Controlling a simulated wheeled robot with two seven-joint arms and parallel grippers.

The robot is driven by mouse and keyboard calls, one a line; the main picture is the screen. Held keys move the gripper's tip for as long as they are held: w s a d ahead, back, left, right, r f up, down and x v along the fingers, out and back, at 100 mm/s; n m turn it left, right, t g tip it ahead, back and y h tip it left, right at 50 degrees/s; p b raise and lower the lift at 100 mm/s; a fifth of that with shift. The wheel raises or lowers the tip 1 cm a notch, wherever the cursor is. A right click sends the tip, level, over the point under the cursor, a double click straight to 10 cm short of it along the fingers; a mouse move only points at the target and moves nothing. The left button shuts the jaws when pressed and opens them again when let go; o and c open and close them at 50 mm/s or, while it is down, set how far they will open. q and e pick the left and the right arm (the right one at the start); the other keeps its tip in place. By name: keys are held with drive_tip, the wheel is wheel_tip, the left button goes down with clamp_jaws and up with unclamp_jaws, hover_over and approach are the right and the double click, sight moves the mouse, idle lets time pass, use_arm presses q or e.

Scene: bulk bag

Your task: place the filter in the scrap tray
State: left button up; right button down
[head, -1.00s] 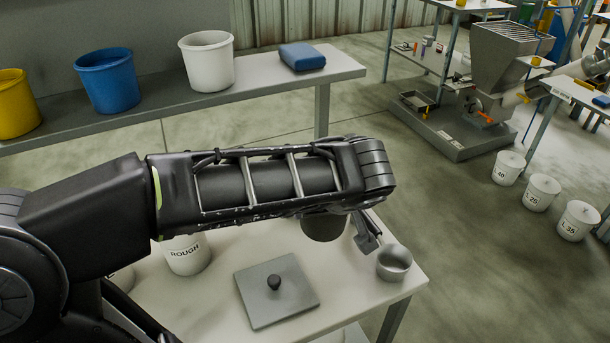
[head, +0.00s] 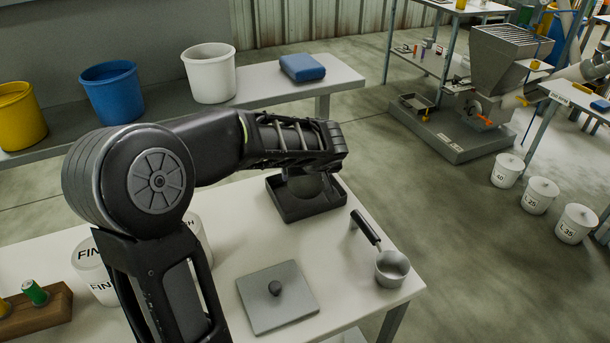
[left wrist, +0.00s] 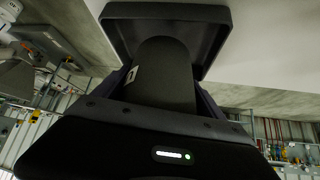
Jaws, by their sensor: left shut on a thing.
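The filter (left wrist: 165,72), a dark grey round-ended cylinder with a small white label on its side, is between the fingers of my left gripper (left wrist: 163,92) in the left wrist view. The gripper is shut on it. The scrap tray (head: 310,211) is a dark square open tray on the white table in the head view. It also shows in the left wrist view (left wrist: 222,35), just beyond the filter's end. In the head view my left wrist is over the tray and hides most of the gripper and filter. Whether the filter touches the tray floor I cannot tell. My right gripper is not in view.
On the white table (head: 215,310) are a grey square lid with a knob (head: 277,300), a metal scoop (head: 391,269), labelled white tubs (head: 95,275) and a wooden block (head: 40,312). Yellow, blue and white buckets stand on the back bench (head: 345,78).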

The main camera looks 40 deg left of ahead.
use_arm(q)
drive_tip(key=shift+a+f, duration=0.1)
drive_tip(key=shift+f, duration=0.3)
drive_tip(key=shift+w+a+f, duration=0.1)
drive_tip(key=shift+w+f, duration=0.05)
drive_tip(key=shift+f, duration=0.45)
drive_tip(key=g+h+p, duration=0.1)
drive_tip(key=p, duration=0.1)
drive_tip(key=w+a+r+g+h+p, duration=0.1)
drive_tip(key=p, duration=0.2)
drive_tip(key=shift+w+a+p, duration=0.1)
drive_tip(key=shift+a+p, duration=0.15)
drive_tip(key=shift+p, duration=0.05)
wheel_tip(320, 180, down, 2)
drive_tip(key=shift+f+h, duration=0.1)
drive_tip(key=shift+h, duration=0.2)
